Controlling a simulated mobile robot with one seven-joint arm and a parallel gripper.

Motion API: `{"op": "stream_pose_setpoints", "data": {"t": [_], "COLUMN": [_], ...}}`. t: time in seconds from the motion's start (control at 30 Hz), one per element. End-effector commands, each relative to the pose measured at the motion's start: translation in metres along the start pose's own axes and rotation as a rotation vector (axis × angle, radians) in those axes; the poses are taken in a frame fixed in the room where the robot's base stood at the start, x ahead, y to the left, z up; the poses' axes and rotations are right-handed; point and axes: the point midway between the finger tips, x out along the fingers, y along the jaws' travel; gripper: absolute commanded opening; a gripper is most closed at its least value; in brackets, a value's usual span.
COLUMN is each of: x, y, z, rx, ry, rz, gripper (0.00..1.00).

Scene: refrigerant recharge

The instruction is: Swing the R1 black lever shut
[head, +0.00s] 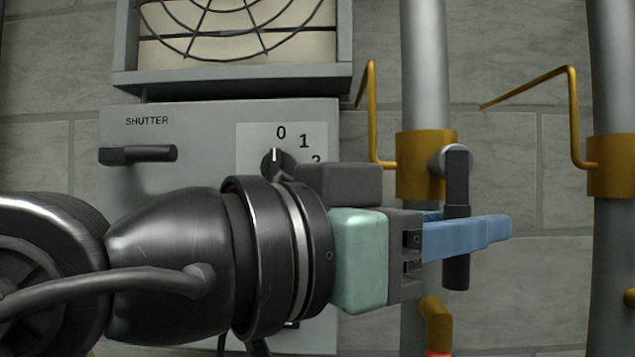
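A black lever (457,180) hangs upright from a round grey pivot on a brass valve body (412,168), which sits on a grey vertical pipe. No R1 label is readable. My gripper (485,232) reaches in from the left with blue fingers at the lever's lower half. The near finger passes in front of the lever and hides part of it. A sliver of the other finger shows behind, left of the lever. The lever's lower end shows below the fingers. Whether the fingers press on the lever is hidden.
A grey box with a SHUTTER handle (138,154) and a numbered dial (276,160) stands behind my arm, under a fan grille (240,25). A second pipe (612,90) with a brass fitting stands at the right. Bent brass tubes (372,110) stick out near both pipes.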

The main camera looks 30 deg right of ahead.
Motion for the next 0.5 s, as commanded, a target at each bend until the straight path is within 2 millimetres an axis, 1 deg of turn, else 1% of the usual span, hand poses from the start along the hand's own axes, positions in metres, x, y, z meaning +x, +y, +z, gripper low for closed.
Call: {"op": "stream_pose_setpoints", "data": {"t": [0.03, 0.2, 0.33, 0.5], "x": [0.01, 0.029, 0.035, 0.036], "y": [0.001, 0.0, 0.0, 0.0], "z": [-0.004, -0.002, -0.001, 0.0], "rx": [-0.001, -0.002, 0.001, 0.001], "ry": [0.0, 0.0, 0.0, 0.001], "rz": [0.004, 0.002, 0.0, -0.001], "gripper": [0.36, 0.36, 0.36, 0.36]}}
